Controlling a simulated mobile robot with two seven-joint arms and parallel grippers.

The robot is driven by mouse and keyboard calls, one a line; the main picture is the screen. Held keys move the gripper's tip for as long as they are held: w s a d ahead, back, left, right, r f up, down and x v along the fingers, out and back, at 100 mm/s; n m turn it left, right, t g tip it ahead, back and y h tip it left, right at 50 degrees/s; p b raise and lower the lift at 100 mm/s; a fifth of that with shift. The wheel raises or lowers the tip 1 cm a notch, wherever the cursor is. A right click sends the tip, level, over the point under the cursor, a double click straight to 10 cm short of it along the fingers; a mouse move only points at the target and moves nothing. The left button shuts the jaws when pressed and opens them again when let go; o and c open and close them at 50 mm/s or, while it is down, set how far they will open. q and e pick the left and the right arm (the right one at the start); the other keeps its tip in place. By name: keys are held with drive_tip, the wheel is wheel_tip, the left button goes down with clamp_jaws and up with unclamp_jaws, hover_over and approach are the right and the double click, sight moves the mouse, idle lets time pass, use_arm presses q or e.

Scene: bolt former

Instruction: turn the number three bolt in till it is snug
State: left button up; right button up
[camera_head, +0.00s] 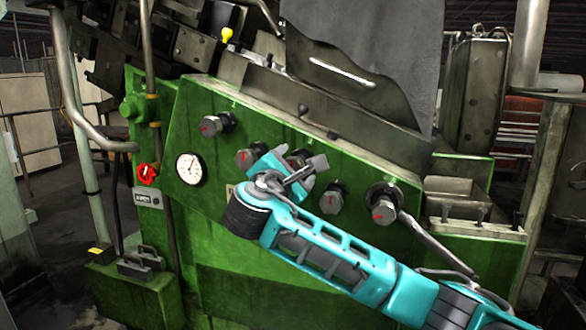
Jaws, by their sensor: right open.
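Several dark hex bolts with red marks stick out of the green machine front: one at the upper left (217,123), one lower (246,158), one right of my gripper (333,197) and one at far right (384,203). Another bolt head (299,155) shows partly behind my right gripper; by its place in the middle it may be number three, but I cannot read the numbers. My right gripper (300,170) is open in front of this middle bolt. I cannot tell whether its fingers touch the bolt. My left gripper is not in view.
A round dial gauge (191,168) and a red knob (147,174) sit left of the bolts. A grey bar (435,245) slants down from the far-right bolt behind my arm. A grey sheet (370,60) hangs above. The green front (215,235) below the gauge is clear.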

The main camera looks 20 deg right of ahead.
drive_tip(key=b+v, duration=0.1)
drive_tip(key=v, duration=1.2)
